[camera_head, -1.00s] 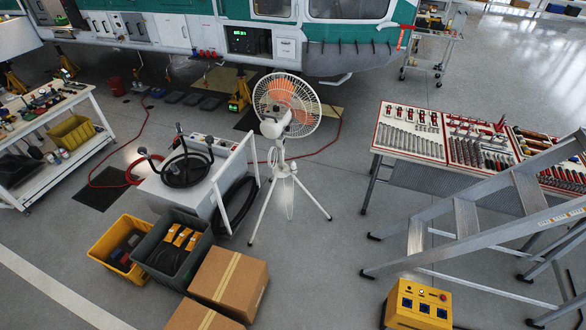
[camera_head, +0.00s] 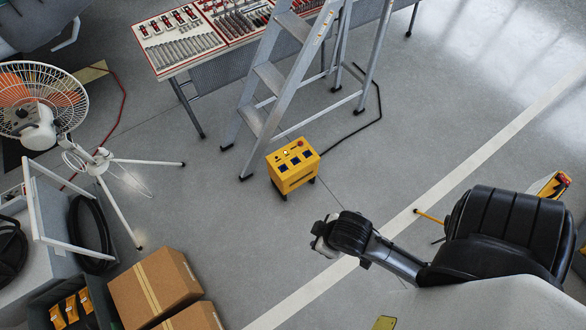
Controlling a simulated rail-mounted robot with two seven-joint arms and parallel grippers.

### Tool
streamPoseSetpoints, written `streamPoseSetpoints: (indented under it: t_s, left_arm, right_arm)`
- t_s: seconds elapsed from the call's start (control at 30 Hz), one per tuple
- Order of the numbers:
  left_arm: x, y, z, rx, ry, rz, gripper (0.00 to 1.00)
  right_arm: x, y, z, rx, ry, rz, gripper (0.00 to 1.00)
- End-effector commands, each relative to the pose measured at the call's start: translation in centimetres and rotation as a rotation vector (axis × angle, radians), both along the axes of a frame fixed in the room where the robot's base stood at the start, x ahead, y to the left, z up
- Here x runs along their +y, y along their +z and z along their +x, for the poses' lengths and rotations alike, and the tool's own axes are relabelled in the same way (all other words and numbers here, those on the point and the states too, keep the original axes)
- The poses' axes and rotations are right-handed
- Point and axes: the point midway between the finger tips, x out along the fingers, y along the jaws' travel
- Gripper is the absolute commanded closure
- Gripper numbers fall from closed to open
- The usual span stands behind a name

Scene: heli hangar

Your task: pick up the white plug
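The white plug cannot be made out. A white cord (camera_head: 128,178) hangs in loops by the stand of the white fan (camera_head: 40,130) at the left, and its end is too small to tell. My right arm comes in from the lower right, and its gripper (camera_head: 323,238) is over the floor near the white line, well to the right of the fan. It is small and seen end-on, so whether it is open or shut is unclear. Nothing shows in it. My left gripper is not in view.
A yellow power box (camera_head: 293,165) stands on the floor beside a metal stepladder (camera_head: 268,80). A tool table (camera_head: 190,55) is behind. Cardboard boxes (camera_head: 150,290) and a white frame (camera_head: 50,215) are at lower left. The floor in the middle is clear.

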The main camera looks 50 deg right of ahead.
Motion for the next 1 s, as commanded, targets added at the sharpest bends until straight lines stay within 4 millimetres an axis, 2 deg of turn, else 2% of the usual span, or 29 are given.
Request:
streamPoseSetpoints:
  t_s: [0.4, 0.7, 1.0]
  left_arm:
    - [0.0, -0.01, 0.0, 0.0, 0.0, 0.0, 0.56]
    - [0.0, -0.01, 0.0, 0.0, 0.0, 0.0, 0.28]
    - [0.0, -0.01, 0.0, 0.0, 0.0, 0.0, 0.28]
  right_arm:
    - [0.0, 0.0, 0.01, 0.0, 0.0, 0.0, 0.57]
    - [0.0, 0.01, 0.01, 0.0, 0.0, 0.0, 0.57]
    - [0.0, 0.01, 0.02, 0.0, 0.0, 0.0, 0.57]
